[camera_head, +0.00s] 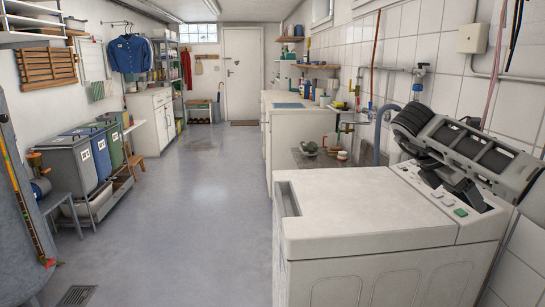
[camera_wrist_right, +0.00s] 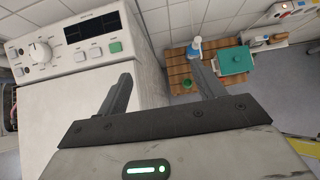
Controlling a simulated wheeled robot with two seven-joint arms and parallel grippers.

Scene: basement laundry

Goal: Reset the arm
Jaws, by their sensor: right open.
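My right arm reaches in from the right edge of the head view, over the control panel end of a white washing machine (camera_head: 350,205). My right gripper (camera_head: 456,186) is above the panel (camera_head: 440,188); part of it is hidden by the arm. In the right wrist view the two dark fingers of my right gripper (camera_wrist_right: 163,75) stand well apart with nothing between them. The machine's panel (camera_wrist_right: 62,50), with a knob, dark display and green button (camera_wrist_right: 115,47), is at the upper left there. My left gripper is not in view.
A tiled wall with pipes (camera_head: 450,70) is close on the right. Bins (camera_head: 72,160) stand left; the middle floor (camera_head: 190,210) is clear.

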